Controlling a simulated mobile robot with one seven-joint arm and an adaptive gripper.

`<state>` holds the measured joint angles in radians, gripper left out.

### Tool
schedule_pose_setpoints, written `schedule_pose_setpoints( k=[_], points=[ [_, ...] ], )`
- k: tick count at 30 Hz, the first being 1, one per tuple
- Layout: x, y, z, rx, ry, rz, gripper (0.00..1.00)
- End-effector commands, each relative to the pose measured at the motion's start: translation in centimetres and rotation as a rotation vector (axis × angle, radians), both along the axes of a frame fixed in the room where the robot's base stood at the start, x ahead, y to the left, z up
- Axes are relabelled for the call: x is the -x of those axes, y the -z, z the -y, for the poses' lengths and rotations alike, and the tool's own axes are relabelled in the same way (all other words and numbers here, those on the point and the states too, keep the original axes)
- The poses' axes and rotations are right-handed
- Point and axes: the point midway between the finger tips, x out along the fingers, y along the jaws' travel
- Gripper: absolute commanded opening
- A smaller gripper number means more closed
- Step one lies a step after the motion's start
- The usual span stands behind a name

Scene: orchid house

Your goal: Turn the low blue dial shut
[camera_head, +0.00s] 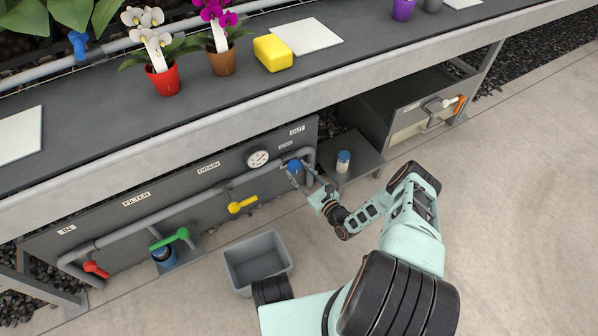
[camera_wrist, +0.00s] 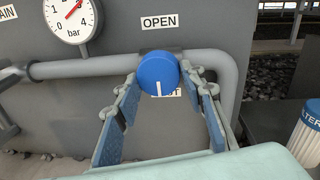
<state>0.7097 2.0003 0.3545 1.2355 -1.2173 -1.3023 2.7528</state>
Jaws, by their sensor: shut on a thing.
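The low blue dial (camera_head: 294,166) sits at the right end of the pipe on the grey panel, below the bench. In the wrist view its round blue face (camera_wrist: 157,68) has a white line at the bottom, pointing straight down. An OPEN label (camera_wrist: 161,22) is above it. The gripper also shows at the dial in the head view (camera_head: 302,177).
A pressure gauge (camera_head: 258,158) is left of the dial. A yellow handle (camera_head: 242,204), green handle (camera_head: 177,238) and red handle (camera_head: 96,269) are along the pipe. A grey bin (camera_head: 257,262) stands on the floor. A white blue-capped cylinder (camera_head: 343,161) stands on a shelf to the right.

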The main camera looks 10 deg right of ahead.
Motion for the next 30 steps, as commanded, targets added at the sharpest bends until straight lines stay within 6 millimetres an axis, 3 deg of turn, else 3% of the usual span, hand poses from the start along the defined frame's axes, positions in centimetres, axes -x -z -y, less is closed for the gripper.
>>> schedule_pose_setpoints(
  k=[17, 18, 22, 30],
  points=[
    [-0.16, -0.18, -0.09, -0.032, 0.0, -0.006, 0.13],
    [-0.16, -0.18, -0.09, -0.032, 0.0, -0.006, 0.41],
    [-0.11, -0.13, -0.06, -0.031, 0.0, -0.007, 0.55],
    [0.0, -0.04, 0.0, -0.03, 0.0, -0.008, 0.55]
  ],
)
